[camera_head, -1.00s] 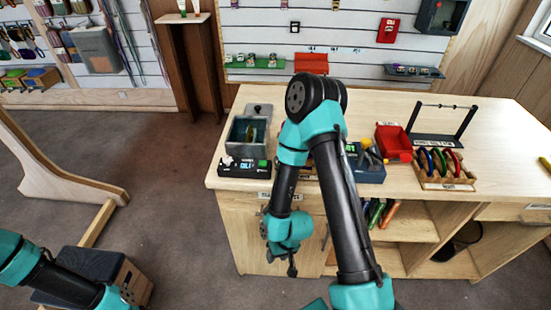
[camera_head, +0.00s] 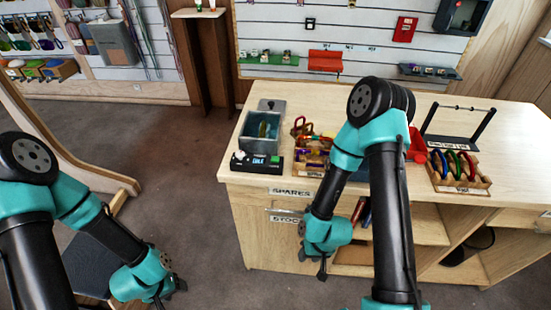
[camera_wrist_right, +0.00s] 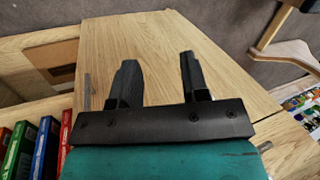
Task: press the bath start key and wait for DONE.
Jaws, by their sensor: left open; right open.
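The bath (camera_head: 262,131) is a grey open box at the left end of the bench, with something greenish inside it. In front of it is a black control unit (camera_head: 257,163) with a small lit blue display and a green key (camera_head: 276,160) at its right end. The display text is too small to read. My right gripper (camera_head: 322,275) hangs in front of the bench below the top; in the right wrist view (camera_wrist_right: 158,75) its fingers are apart and empty. My left gripper (camera_head: 168,292) is low at the lower left, away from the bench, open with nothing seen in it.
A wooden rack of carabiners (camera_head: 309,150) stands right of the bath. Farther right are a red bin (camera_head: 417,146), a rack of coloured rings (camera_head: 460,168) and a black bar stand (camera_head: 458,130). My right arm covers the bench middle. A wooden frame (camera_head: 75,150) stands left.

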